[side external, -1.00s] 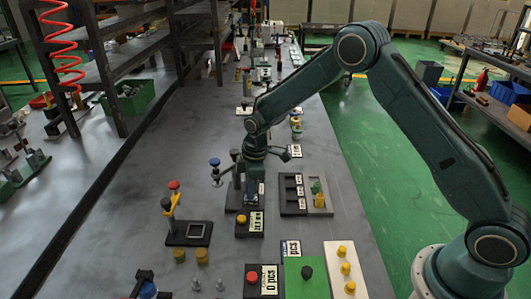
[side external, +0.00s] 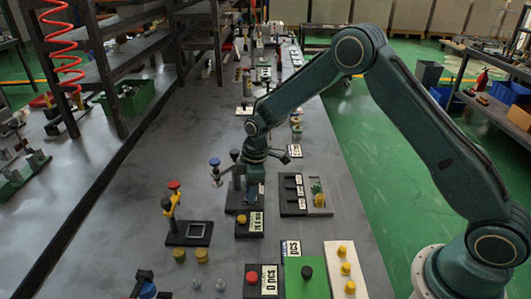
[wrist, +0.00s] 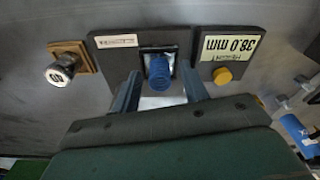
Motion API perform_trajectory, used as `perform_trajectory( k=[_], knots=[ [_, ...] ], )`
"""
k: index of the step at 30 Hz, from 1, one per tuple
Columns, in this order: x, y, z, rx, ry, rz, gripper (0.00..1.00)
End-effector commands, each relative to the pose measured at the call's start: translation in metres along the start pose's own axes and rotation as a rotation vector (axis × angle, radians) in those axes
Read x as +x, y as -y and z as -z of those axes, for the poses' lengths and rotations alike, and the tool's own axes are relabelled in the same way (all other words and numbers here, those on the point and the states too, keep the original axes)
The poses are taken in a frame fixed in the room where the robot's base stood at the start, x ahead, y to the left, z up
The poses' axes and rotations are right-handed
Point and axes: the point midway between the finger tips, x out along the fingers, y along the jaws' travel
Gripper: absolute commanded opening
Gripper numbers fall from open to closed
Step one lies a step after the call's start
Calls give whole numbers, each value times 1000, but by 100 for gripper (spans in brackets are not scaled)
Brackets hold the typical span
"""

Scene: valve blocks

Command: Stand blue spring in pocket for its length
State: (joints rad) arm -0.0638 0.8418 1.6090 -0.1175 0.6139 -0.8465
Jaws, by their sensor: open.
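The blue spring (wrist: 160,72) stands in the wrist view in front of a dark block's square opening, over a shiny metal plate. My gripper (wrist: 162,92) is open, with one finger on each side of the spring; gaps show, so I see no clear contact. In the side view my gripper (side external: 251,196) is low over the gauge and hides most of the spring. A height display (wrist: 231,48) reads 38.0 mm, upside down in the wrist view, with a yellow button beside it. A dark board (side external: 292,208) with labelled pockets lies right of the gripper; its labels are too small to read.
A stand with red and yellow parts (side external: 172,205) is to the left. A green plate (side external: 305,280) and a white plate with yellow knobs (side external: 345,268) lie in front. A knob on a wooden square (wrist: 68,66) is left of the gauge. Bare table lies left of the stand.

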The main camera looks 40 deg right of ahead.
Motion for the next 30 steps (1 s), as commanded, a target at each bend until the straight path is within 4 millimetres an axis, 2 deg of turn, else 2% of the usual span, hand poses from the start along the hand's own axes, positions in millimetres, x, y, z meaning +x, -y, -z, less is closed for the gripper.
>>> perform_trajectory(
  k=[5,11,24,30],
  knots=[
    [-8,0,0,0,-1,-2,44],
    [-29,0,0,0,-2,-2,44],
    [-100,2,-4,0,-2,-3,44],
    [-126,2,-4,0,-1,-2,44]
  ],
)
